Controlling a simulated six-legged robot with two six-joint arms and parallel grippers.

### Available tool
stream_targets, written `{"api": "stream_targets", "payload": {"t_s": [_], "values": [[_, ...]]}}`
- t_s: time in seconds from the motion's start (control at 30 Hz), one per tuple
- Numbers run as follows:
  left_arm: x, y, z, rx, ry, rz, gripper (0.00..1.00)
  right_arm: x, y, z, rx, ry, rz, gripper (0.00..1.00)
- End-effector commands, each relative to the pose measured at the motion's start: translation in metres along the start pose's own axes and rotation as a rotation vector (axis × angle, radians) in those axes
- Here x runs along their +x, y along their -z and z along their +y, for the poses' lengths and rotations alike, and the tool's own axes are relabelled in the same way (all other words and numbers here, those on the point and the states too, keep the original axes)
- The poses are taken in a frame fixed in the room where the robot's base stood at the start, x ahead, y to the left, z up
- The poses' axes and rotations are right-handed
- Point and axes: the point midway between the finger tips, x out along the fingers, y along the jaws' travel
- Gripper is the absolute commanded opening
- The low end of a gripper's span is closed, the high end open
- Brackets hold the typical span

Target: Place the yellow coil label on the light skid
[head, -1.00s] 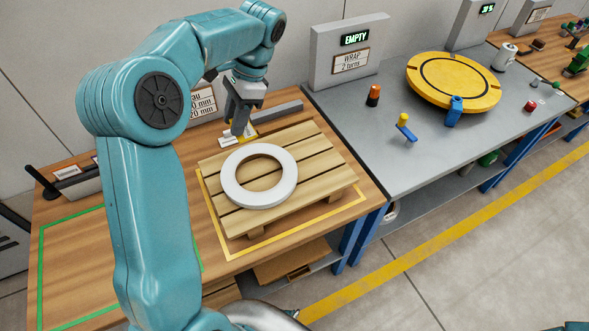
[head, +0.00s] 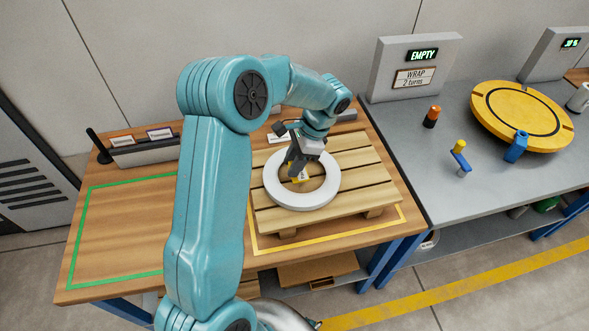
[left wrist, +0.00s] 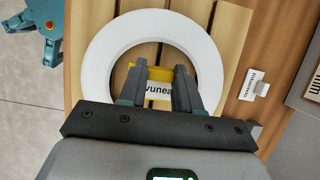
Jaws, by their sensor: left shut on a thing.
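The yellow coil label (head: 300,176) is held in my left gripper (head: 297,170), over the hole of a white ring-shaped coil (head: 327,191). In the left wrist view the label (left wrist: 158,90) shows dark lettering, and my left gripper's fingers (left wrist: 160,85) are closed about it, partly hiding it. The coil (left wrist: 97,65) lies flat on the light skid (head: 365,170), a slatted wooden pallet. I cannot tell if the label touches the slats. My right gripper is not seen.
The skid stands inside a yellow outline (head: 405,222) on the wooden table. A green-outlined area (head: 120,230) to the left is empty. A grey bench with a yellow turntable (head: 520,110) and an orange-topped post (head: 432,117) stands right. A grey holder (head: 147,152) is at the back left.

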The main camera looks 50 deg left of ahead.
Motion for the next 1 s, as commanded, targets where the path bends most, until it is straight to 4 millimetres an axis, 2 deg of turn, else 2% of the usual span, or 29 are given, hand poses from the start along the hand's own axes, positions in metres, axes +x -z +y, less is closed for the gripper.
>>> {"api": "stream_targets", "payload": {"t_s": [0.1,0.2,0.6,0.63,0.7,1.0], "values": [[0.019,0.009,0.001,0.001,-0.003,-0.004,0.0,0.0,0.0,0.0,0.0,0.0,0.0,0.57],[0.028,0.013,0.001,0.001,-0.002,-0.002,0.0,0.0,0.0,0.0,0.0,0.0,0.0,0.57],[0.034,0.015,0.001,0.001,-0.001,-0.001,0.0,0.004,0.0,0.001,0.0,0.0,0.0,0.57],[0.032,0.015,0.001,0.001,-0.001,-0.001,0.42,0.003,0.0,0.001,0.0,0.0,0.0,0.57],[0.032,0.015,0.001,0.001,-0.001,-0.001,0.58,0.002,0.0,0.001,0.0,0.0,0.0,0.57],[0.029,0.013,0.001,0.0,-0.001,0.0,0.58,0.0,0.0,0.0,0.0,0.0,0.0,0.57]]}}
